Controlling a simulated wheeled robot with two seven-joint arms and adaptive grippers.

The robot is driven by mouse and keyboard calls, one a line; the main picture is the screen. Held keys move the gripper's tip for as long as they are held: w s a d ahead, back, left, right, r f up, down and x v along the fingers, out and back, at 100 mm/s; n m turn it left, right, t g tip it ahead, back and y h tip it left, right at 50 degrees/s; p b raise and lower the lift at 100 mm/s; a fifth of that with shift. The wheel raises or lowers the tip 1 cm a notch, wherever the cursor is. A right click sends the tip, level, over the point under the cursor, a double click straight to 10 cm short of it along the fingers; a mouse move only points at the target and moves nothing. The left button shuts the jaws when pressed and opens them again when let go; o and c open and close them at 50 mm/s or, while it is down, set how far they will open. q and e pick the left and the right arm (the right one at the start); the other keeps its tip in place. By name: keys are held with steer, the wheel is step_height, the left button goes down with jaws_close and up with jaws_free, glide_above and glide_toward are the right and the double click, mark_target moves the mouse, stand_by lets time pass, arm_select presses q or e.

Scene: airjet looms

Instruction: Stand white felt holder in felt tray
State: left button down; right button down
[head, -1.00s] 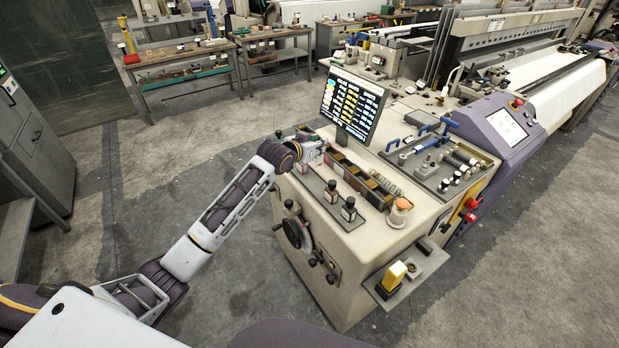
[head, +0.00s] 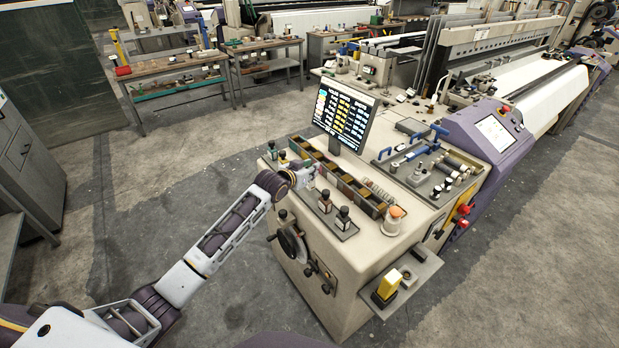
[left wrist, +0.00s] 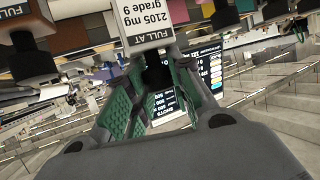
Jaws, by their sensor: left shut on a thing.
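The white felt holder (left wrist: 148,28), with a printed label and a black knob, shows in the left wrist view. My left gripper (head: 313,178) is shut on its knob, between the green-padded fingers (left wrist: 155,88). In the head view my gripper is over the middle of the felt tray (head: 347,234), a dark strip at the machine's front left. Black-knobbed holders (head: 325,202) and (head: 343,217) stand on the tray to its right, and others (head: 283,158) to its left. I cannot tell whether the white holder's base touches the tray. My right gripper is out of view.
A long compartment box (head: 340,180) runs behind the tray, with a monitor (head: 345,110) beyond it. An orange-topped jar (head: 393,218) stands to the right. A tool tray (head: 430,165) lies farther back. A handwheel (head: 290,242) sticks out of the machine's front.

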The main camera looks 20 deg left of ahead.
arm_select(q)
steer(key=shift+f, duration=1.85)
steer(key=c, duration=1.3)
jaws_free()
steer(key=shift+f, duration=0.1)
steer(key=shift+o, duration=0.2)
steer(key=shift+s, duration=0.1)
steer(key=v, duration=1.2)
